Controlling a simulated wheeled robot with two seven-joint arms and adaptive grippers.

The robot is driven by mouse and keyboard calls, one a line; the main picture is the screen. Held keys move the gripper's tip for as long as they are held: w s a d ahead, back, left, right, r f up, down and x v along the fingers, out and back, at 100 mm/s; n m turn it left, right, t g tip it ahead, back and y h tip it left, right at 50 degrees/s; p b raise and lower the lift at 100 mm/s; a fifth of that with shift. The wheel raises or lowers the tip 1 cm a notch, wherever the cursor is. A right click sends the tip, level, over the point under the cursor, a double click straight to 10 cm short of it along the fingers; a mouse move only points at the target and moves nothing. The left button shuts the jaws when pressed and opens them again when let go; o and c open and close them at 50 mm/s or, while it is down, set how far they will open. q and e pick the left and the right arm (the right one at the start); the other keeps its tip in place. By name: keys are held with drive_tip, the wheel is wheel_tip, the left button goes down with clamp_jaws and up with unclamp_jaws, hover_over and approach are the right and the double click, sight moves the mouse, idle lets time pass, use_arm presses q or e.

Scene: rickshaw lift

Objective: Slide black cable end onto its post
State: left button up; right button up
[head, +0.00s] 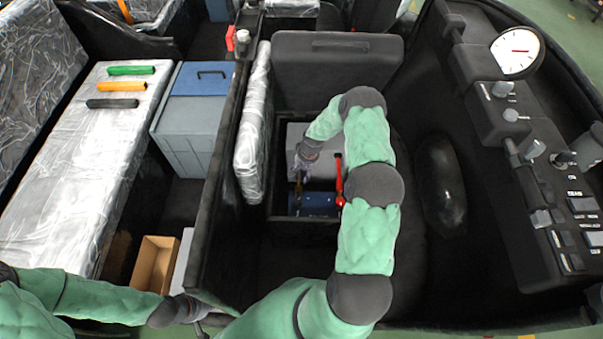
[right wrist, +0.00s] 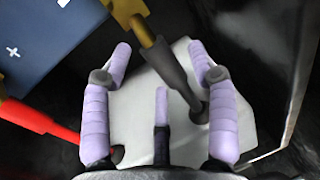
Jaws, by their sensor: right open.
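The black cable (right wrist: 168,62) rises from a hole in a pale grey plate and ends in a brass-coloured lug (right wrist: 130,10) by the edge of the blue battery (right wrist: 45,35). Whether the lug sits on a post is cut off by the frame. My right gripper (right wrist: 158,58) is open, its fingers on both sides of the black cable, without a visible grip. In the head view this gripper (head: 303,165) reaches down over the battery (head: 318,203) in the dark well. My left gripper (head: 198,318) is low at the left, its fingers mostly hidden.
A red cable (right wrist: 40,118) with its own brass lug lies left of the black one. The well's walls and the plastic-wrapped panel (head: 254,130) stand close around my right arm. An open cardboard box (head: 155,264) and a blue-lidded grey box (head: 190,120) are left.

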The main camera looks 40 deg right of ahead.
clamp_jaws()
drive_tip(key=s+a+p, duration=0.1)
drive_tip(key=s, duration=0.1)
drive_tip(key=s+a+p, duration=0.1)
drive_tip(key=s+a, duration=0.1)
drive_tip(key=shift+a+f, duration=0.1)
drive_tip(key=shift+a, duration=0.05)
idle(0.3)
unclamp_jaws()
